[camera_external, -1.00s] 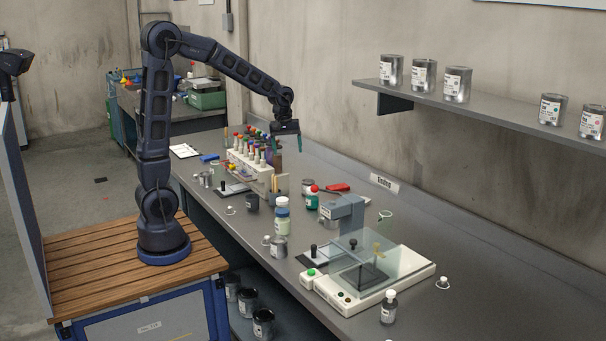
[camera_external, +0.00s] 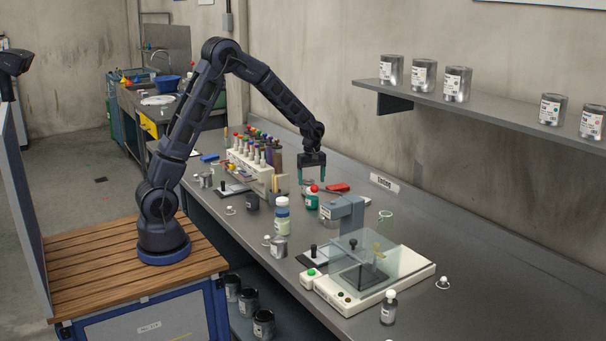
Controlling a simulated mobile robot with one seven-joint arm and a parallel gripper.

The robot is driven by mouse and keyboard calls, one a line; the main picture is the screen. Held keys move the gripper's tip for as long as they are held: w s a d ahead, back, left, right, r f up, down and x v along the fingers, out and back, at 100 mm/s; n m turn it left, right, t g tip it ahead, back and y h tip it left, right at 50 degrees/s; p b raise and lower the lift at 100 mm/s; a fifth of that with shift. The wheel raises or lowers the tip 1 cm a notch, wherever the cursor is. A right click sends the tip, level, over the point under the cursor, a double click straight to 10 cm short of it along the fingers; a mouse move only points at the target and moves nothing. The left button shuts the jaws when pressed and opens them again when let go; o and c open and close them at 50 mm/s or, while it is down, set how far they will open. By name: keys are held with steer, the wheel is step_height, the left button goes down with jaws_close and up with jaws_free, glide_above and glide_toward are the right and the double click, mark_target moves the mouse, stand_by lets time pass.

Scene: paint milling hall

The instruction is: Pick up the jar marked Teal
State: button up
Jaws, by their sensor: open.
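My gripper (camera_external: 312,179) is open, its two teal fingers pointing down over the middle of the bench. A small jar with a red lid and a green band (camera_external: 312,200) stands directly below the fingers in the picture; I cannot tell the gap between them. A pale jar with a white and blue lid (camera_external: 282,221) stands to the left and nearer the camera. A small metal can (camera_external: 279,246) stands in front of it. No label is readable at this size, so I cannot tell which jar is marked Teal.
A rack of coloured-cap bottles (camera_external: 250,172) stands left of the gripper. A grey stand (camera_external: 347,215) and a balance with a clear shield (camera_external: 367,277) are to the right. Cans (camera_external: 424,75) line the wall shelf (camera_external: 480,113). The bench's far right is mostly clear.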

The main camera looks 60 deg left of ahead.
mark_target(313, 196)
steer(key=f, duration=0.9)
steer(key=shift+w+d, duration=0.1)
steer(key=shift+d, duration=0.15)
steer(key=shift+r, duration=0.1)
steer(key=c, duration=1.1)
steer(key=shift+c, duration=0.2)
steer(key=shift+r, duration=0.15)
